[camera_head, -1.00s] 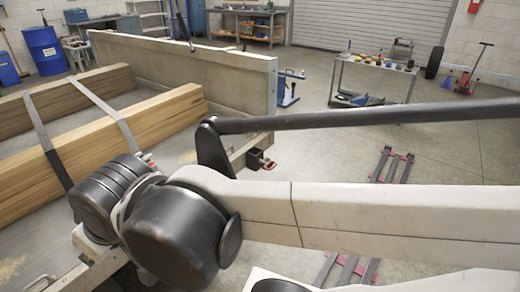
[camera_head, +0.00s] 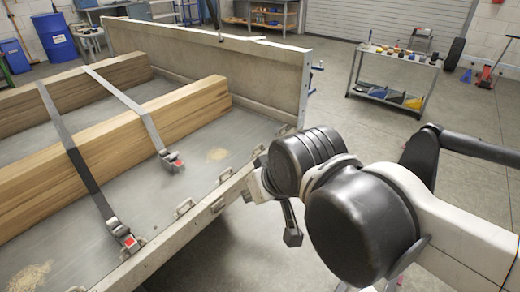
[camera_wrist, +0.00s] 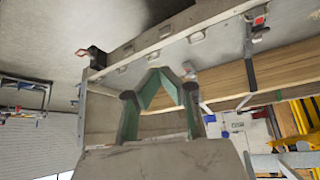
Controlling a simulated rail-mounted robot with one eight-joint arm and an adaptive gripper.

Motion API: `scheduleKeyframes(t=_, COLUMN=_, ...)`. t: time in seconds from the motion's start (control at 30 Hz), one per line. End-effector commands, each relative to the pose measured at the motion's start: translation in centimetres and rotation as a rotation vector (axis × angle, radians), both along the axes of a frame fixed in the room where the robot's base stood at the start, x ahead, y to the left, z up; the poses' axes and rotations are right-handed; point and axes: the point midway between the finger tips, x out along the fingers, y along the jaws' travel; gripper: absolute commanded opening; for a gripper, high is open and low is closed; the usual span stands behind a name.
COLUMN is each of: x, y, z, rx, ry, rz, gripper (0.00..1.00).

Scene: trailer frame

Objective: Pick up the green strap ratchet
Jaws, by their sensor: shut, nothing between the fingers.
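I cannot make out a green ratchet in either view. Two metal strap ratchets with red parts show in the head view on the trailer bed: a near one (camera_head: 122,233) and a far one (camera_head: 172,162). Both straps are grey, the nearer with a dark section. My gripper (camera_head: 291,238) hangs outside the trailer's side edge, apart from both ratchets, partly hidden by my wrist. In the wrist view my gripper (camera_wrist: 160,78) has green-faced fingers that come together, empty. That view is turned over; a red-marked ratchet (camera_wrist: 259,20) shows at its upper right.
Two wooden beams (camera_head: 110,150) lie strapped on the trailer bed. The trailer's end board (camera_head: 210,70) stands upright behind them, and metal brackets (camera_head: 218,206) line the side edge. A tool cart (camera_head: 395,75) stands at the back right. Floor beside the trailer is clear.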

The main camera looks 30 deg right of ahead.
Motion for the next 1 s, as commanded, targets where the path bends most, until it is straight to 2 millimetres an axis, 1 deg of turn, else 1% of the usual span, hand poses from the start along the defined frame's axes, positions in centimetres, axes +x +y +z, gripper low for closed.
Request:
scheduleKeyframes(t=0.17, x=0.00, y=0.00, z=0.00, rx=0.000, ry=0.000, rz=0.000, gripper=0.00)
scheduleKeyframes(t=0.2, x=0.00, y=0.00, z=0.00, rx=0.000, ry=0.000, rz=0.000, gripper=0.01)
scheduleKeyframes(t=0.6, x=0.00, y=-0.01, z=0.00, rx=0.000, ry=0.000, rz=0.000, gripper=0.55)
scheduleKeyframes(t=0.63, x=0.00, y=-0.01, z=0.00, rx=0.000, ry=0.000, rz=0.000, gripper=0.58)
scheduleKeyframes(t=0.87, x=0.02, y=0.01, z=0.01, rx=0.000, ry=0.000, rz=0.000, gripper=0.58)
scheduleKeyframes(t=1.0, x=0.81, y=0.53, z=0.76, rx=0.006, ry=0.009, rz=0.007, gripper=0.58)
